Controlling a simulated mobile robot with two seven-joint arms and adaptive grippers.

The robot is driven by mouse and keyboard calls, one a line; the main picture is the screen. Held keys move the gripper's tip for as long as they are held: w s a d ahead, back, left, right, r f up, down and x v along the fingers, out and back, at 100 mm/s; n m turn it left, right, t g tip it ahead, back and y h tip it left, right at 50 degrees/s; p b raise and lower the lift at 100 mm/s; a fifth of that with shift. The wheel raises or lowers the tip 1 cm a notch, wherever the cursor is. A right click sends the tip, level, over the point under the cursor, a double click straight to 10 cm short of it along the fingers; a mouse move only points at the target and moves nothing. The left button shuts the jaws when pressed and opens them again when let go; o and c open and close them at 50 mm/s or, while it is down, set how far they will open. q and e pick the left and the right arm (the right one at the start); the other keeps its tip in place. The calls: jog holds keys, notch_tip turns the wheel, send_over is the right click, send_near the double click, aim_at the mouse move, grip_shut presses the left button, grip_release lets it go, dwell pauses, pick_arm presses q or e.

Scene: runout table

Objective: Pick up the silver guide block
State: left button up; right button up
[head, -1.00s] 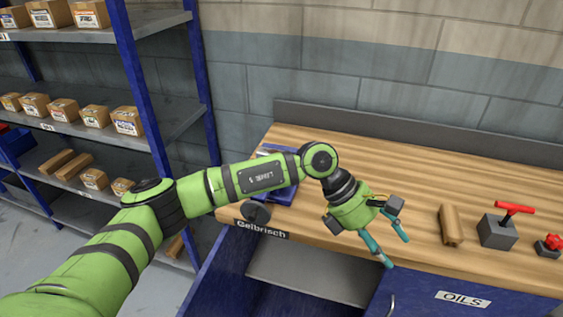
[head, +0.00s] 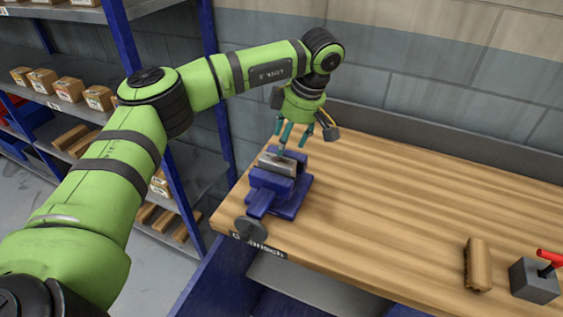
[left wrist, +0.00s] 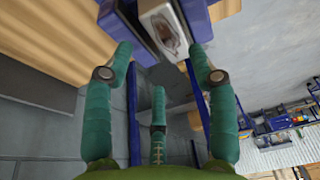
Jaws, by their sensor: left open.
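The silver guide block (head: 277,163) sits in the jaws of a blue vise (head: 290,203) at the left end of the wooden workbench. My left gripper (head: 291,143) is open and empty, its teal fingers pointing down just above the block. In the left wrist view, the block (left wrist: 166,32) shows as a pale, worn-looking face between the blue vise jaws, beyond the spread fingers (left wrist: 165,65). I cannot tell whether any fingertip touches it. My right gripper is not in view.
A wall stands behind; blue shelving (head: 130,75) with boxes stands left.

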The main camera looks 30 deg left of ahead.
aim_at(281, 158)
pick_arm(q)
jog(key=f+p, duration=0.1)
jog(key=s+a+f+p, duration=0.1)
jog(key=shift+a+f+p, duration=0.1)
jog(key=shift+f+p, duration=0.2)
jog(key=shift+f, duration=0.1)
jog(key=x, duration=0.2)
jog(key=shift+w+f, duration=0.2)
jog(key=shift+f, duration=0.15)
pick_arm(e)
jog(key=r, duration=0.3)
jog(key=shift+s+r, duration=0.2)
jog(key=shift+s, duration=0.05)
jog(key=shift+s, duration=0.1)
pick_arm(q)
jog(key=shift+f, duration=0.25)
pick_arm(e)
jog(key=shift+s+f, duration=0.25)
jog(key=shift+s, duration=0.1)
pick_arm(q)
jog(key=shift+r, duration=0.1)
grip_shut()
